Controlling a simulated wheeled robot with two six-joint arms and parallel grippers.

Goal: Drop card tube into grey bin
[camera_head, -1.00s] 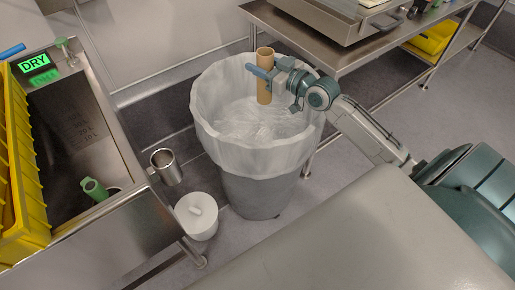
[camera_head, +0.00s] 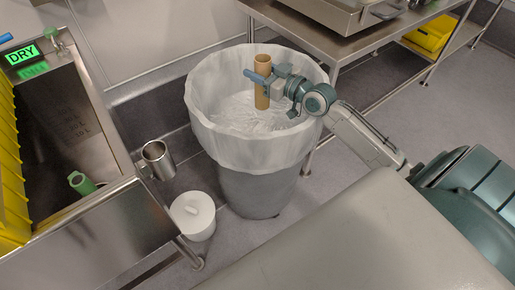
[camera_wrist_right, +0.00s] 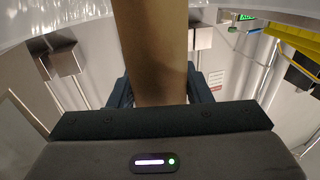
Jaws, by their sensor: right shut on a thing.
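The card tube (camera_head: 262,97) is brown and upright, held by my right gripper (camera_head: 262,80) over the open mouth of the grey bin (camera_head: 250,192). The bin is lined with a clear plastic bag (camera_head: 212,135) folded over its rim. The tube's lower end appears inside the rim's outline; its height above the liner's bottom is hard to tell. In the right wrist view the tube (camera_wrist_right: 152,50) stands between the two fingers, which are shut on it. My left gripper is not in view.
A steel sink (camera_head: 110,215) with a yellow rack (camera_head: 10,170) and a green object (camera_head: 82,183) is at the left. A steel table (camera_head: 350,45) is behind right.

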